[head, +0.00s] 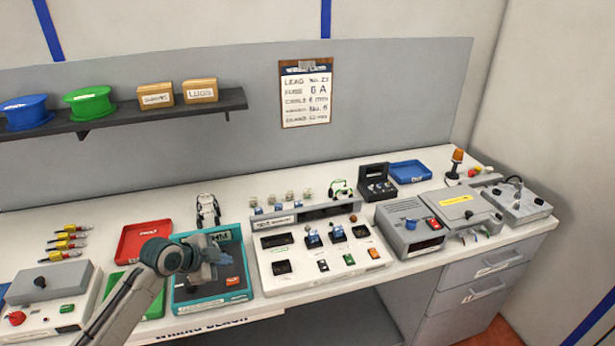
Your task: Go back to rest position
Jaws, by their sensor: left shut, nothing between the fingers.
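My left arm comes in from the lower left, and its gripper (217,252) hangs over the teal-rimmed tray (243,292) on the bench. The gripper's fingers are together with nothing between them. It partly covers the tray's label and dark inside. A small red item (231,281) lies in the tray to the right of the gripper. My right gripper is not in view.
The white dispenser panel (298,279) stands right of the tray. A red tray (135,258) and a green tray (151,307) are at left. A grey box (48,285) stands at far left. Grey machines (408,233) fill the right side. Bare bench (110,212) lies behind the trays.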

